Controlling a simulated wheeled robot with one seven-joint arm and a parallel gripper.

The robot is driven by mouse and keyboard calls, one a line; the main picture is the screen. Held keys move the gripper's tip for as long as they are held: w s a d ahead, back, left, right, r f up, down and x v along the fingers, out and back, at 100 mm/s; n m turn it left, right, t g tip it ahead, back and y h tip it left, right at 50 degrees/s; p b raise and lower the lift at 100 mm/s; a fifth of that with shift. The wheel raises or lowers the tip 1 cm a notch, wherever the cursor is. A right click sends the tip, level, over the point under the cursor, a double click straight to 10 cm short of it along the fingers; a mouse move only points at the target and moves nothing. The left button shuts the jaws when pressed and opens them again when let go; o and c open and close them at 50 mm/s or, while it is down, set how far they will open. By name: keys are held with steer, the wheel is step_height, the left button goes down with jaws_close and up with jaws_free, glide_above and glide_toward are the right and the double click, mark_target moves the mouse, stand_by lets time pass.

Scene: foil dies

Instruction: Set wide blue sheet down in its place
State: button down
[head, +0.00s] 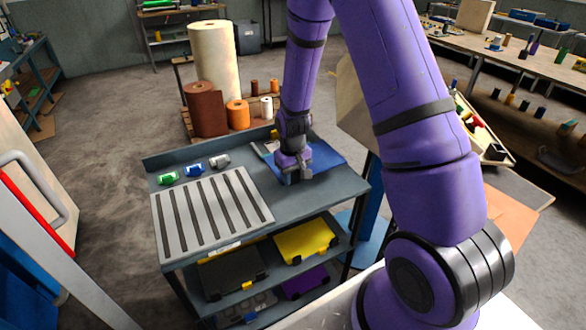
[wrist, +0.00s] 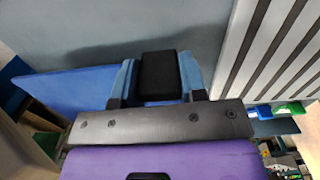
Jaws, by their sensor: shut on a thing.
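The wide blue sheet (head: 325,159) is flat at the right end of the grey cart top in the head view, partly hidden by my gripper (head: 295,177). In the wrist view the blue sheet (wrist: 65,97) spreads to the left. My gripper (wrist: 158,78) is shut on a black block (wrist: 158,72) with blue sides, which appears to be the sheet's grip. I cannot tell whether the sheet touches the cart top. The slotted light-grey plate (head: 213,208) lies to the left on the cart, apart from the sheet.
Small green (head: 168,178), blue (head: 194,169) and white (head: 220,161) pieces stand behind the plate. Rolls, including a tall cream one (head: 213,60), stand behind the cart. The shelf below holds a yellow case (head: 305,241) and a dark case (head: 231,273). Bare cart top (head: 300,203) lies in front of my gripper.

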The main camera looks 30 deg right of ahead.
mark_target(293, 197)
steer(key=shift+f, duration=2.6)
steer(key=shift+f, duration=0.6)
steer(key=c, duration=0.6)
jaws_free()
